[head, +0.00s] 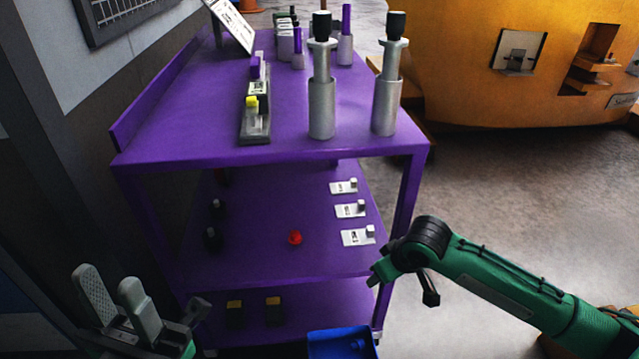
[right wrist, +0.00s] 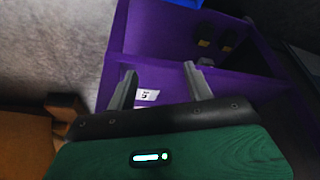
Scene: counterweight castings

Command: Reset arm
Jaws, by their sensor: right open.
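My left gripper (head: 109,279) is at the bottom left of the head view, left of the purple cart (head: 270,195). Its two pale grey fingers stand apart with nothing between them. My green right arm (head: 510,285) reaches in from the right, its end near the cart's right front leg; its fingers are not clear there. In the right wrist view my right gripper (right wrist: 160,70) is open and empty, its fingers pointing toward the purple cart (right wrist: 160,45). A white labelled card (right wrist: 147,95) shows between and beyond them.
Two silver cylinders with black tops (head: 322,90) (head: 385,90) stand on the cart's top. The middle shelf holds a red item (head: 295,237) and labelled cards (head: 352,210). A blue bin (head: 342,343) is low in front. An orange structure (head: 480,70) stands back right; open floor lies between.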

